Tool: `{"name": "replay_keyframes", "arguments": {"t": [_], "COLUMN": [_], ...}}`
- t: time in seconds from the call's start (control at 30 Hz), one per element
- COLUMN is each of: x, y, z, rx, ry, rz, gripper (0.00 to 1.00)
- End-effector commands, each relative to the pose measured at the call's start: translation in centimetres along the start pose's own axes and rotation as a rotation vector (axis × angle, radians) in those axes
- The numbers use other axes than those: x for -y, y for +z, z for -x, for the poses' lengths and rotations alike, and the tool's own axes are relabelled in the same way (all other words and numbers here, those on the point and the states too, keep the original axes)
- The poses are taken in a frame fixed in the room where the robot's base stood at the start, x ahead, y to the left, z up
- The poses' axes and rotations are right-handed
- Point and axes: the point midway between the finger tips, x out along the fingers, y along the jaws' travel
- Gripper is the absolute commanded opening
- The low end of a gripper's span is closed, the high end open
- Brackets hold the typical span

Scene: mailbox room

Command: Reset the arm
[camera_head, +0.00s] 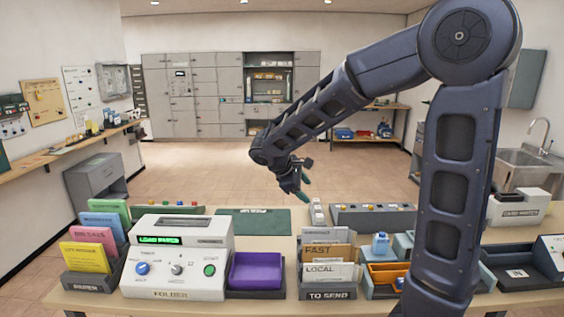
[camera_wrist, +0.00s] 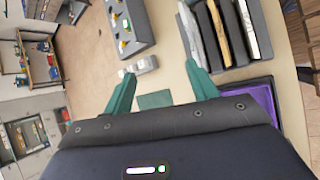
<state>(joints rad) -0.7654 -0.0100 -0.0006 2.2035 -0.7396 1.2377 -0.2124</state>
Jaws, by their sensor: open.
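My arm reaches out over the table from the right in the head view and bends down at its far end. My gripper (camera_head: 299,178) hangs above the far side of the table, near its middle. In the wrist view my gripper (camera_wrist: 162,92) shows two green fingers spread apart, with nothing between them. A green mat (camera_wrist: 155,99) on the table shows beyond the gap between the fingers; the mat (camera_head: 253,222) also shows in the head view. My arm hides part of the table's right side.
The folder machine (camera_head: 175,285), a purple tray (camera_head: 256,271), the letter rack (camera_head: 328,295) and a row of coloured envelopes (camera_head: 85,257) stand along the table. A button panel (camera_head: 373,217) lies at the back right. A sink (camera_head: 525,165) is at the right. The floor beyond is clear.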

Motion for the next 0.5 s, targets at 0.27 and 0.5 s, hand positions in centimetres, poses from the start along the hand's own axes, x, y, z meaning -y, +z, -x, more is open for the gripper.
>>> {"name": "replay_keyframes", "arguments": {"t": [0.27, 0.5], "x": [1.1, 3.5], "y": [9.3, 15.6], "z": [-2.2, -3.1], "rx": [-0.087, -0.169], "ry": [-0.182, -0.309], "rz": [-0.332, -0.627], "gripper": [0.58, 0.58]}}
